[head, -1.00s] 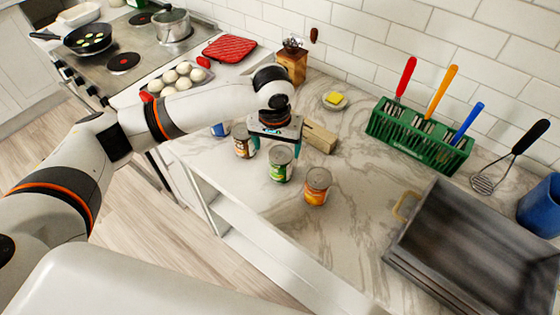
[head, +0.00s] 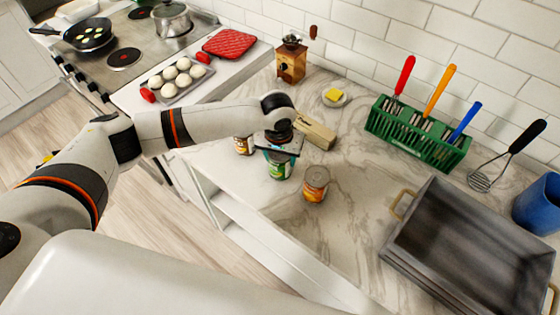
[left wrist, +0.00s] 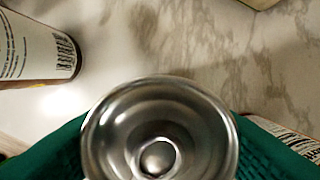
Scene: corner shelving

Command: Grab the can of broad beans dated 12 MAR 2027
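A can with a green label (head: 279,172) stands upright on the marble counter. Its silver end (left wrist: 160,135) fills the lower middle of the left wrist view. My left gripper (head: 280,157) is over this can, with a teal finger on each side of it. Whether the fingers press on the can is hidden by its rim. An orange-labelled can (head: 315,184) stands to the right, and a brownish can (head: 243,146) to the left, partly behind my gripper. No label text or date is legible. My right gripper is out of view.
A wooden block (head: 316,131) lies just behind the green can. A grey metal tray (head: 408,240) with handles is at the right. A green rack (head: 376,123) of coloured-handled tools stands by the wall. The counter between orange can and tray is clear.

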